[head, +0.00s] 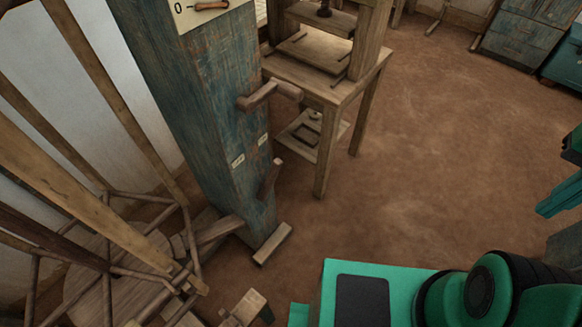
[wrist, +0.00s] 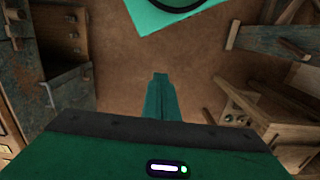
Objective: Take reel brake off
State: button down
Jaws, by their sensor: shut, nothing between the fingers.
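A blue-painted wooden post (head: 205,110) stands left of centre in the head view. A short wooden lever (head: 271,178), which looks like the reel brake, sticks up at a tilt low on its right side, near two small pale labels (head: 238,160). I cannot read the labels. A wooden crank handle (head: 270,95) juts out higher up. The reel (head: 85,195), made of wooden slats and thin rods, is left of the post. My gripper (wrist: 160,76) is shut and empty in the wrist view, over bare floor. It shows at the right edge of the head view, well away from the lever.
A wooden stand (head: 335,85) with a press-like frame is behind the post. A wooden foot (head: 272,244) sticks out at the post's base. Blue cabinets (head: 525,40) stand at the far right. The brown floor between the stand and my arm is clear.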

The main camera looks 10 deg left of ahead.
jog(key=w+a+f+n+g+y, duration=0.1)
jog(key=w+a+f+n, duration=0.1)
jog(key=w+a+f, duration=0.4)
jog(key=w+a+f+n+g+y, duration=0.1)
jog(key=w+f+n+y, duration=0.1)
jog(key=w+f, duration=0.45)
jog(key=w+a+f+n+g+y, duration=0.15)
jog(key=w+a+f, duration=0.25)
jog(key=w, duration=0.5)
jog(key=w+a+f+t+y, duration=0.1)
jog(key=w+a+f+y, duration=0.2)
jog(key=a+f+y, duration=0.4)
jog(key=w+a+f+m+t+y, duration=0.1)
jog(key=w+a+f+y, duration=0.2)
jog(key=a+f+y, duration=0.5)
jog(key=shift+a+f, duration=2.35)
jog(key=shift+a, duration=2.9)
jog(key=shift+s+y, duration=0.1)
jog(key=shift+y, duration=0.15)
